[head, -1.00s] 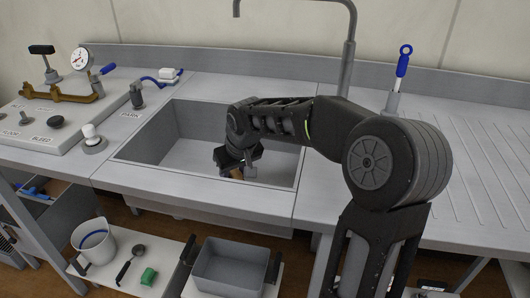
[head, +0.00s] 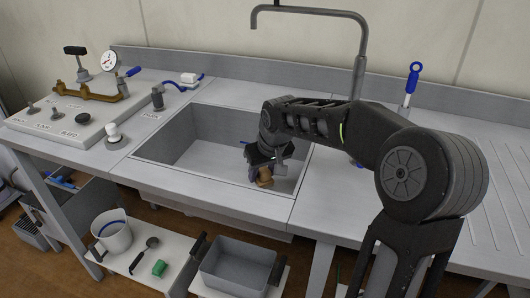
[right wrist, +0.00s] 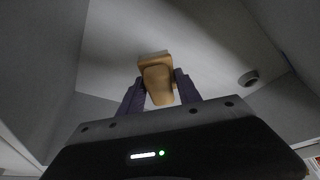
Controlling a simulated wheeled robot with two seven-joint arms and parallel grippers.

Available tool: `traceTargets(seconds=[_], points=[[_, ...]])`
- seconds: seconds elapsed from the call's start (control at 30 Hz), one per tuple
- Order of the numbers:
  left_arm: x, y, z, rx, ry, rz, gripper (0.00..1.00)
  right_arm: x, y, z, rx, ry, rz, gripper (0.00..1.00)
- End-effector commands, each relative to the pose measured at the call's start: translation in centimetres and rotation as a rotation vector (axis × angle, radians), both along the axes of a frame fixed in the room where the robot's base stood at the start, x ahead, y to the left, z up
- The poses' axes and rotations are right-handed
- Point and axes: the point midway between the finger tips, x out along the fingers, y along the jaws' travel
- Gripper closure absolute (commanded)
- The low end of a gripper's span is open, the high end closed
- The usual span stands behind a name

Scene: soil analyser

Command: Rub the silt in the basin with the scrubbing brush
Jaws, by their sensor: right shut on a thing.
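My right gripper (head: 258,170) is down inside the grey sink basin (head: 180,137), towards its front right. It is shut on a tan wooden piece (head: 265,177), which looks like the scrubbing brush. In the right wrist view the tan brush (right wrist: 158,80) sits between the two dark fingers, over the grey basin floor (right wrist: 115,45). Its bristles are hidden, and I cannot tell whether it touches the floor. I cannot make out any silt on the visible floor. My left gripper is not in view.
A tap (head: 360,60) arches over the back of the basin. A blue-handled tool (head: 412,80) stands at the back right. A panel with a gauge (head: 108,60) is at the left. Below are a white jug (head: 112,238), a green block (head: 159,268) and a grey tub (head: 237,268).

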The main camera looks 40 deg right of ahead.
Motion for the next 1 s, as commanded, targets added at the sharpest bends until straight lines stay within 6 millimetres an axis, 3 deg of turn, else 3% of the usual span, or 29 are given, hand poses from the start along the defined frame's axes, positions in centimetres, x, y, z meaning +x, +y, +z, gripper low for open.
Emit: traceTargets(seconds=[0.4,1.0], points=[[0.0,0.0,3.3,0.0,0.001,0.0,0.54,0.4,0.0,4.0,-0.001,-0.002,0.003,0.92],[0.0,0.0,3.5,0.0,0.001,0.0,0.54,0.5,0.0,4.3,-0.001,-0.002,0.003,0.92]])
